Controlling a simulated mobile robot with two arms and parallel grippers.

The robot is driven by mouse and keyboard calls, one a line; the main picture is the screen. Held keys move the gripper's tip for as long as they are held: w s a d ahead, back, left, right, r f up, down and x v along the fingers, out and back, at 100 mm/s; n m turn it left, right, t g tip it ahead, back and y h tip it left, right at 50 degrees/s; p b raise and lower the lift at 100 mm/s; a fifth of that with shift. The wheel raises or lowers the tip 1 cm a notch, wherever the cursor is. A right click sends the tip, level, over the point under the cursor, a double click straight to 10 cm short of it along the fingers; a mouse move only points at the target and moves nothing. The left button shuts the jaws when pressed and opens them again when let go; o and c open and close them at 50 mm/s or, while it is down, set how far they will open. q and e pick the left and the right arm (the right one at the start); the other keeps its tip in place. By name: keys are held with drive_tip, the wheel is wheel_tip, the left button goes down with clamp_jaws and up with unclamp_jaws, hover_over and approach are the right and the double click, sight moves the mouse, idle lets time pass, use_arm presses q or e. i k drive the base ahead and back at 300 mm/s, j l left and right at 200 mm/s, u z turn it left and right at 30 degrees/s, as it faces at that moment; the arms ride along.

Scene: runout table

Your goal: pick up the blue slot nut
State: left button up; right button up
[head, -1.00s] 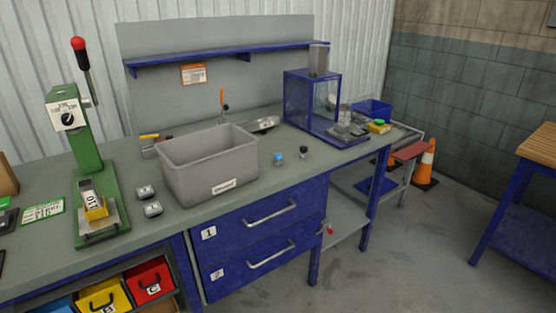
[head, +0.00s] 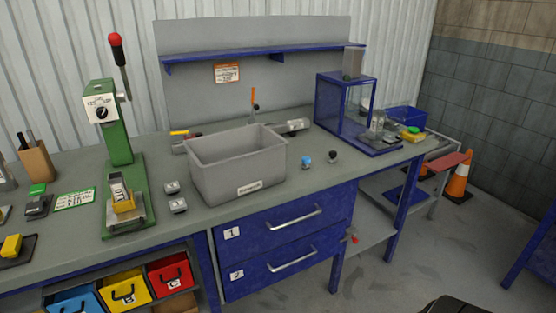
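A small blue piece (head: 306,162), which looks like the blue slot nut, stands on the grey bench top just right of the large grey bin (head: 238,165). A similar small black piece (head: 333,157) stands to its right, apart from it. The blue piece is too small to make out its slot. Neither of my grippers shows. Only a dark rounded part, probably mine, shows at the bottom edge right of centre.
A green lever press (head: 118,160) and two small grey blocks (head: 175,197) stand left of the bin. A blue-framed case (head: 344,110) stands behind to the right. Drawers (head: 285,235) sit below the bench edge. Bench top around the blue piece is clear.

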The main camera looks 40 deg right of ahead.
sight(306, 160)
drive_tip(key=l+u, duration=0.3)
drive_tip(key=l, duration=0.65)
drive_tip(key=k+l+u, duration=0.1)
drive_tip(key=l+u, duration=0.25)
drive_tip(key=l, duration=0.55)
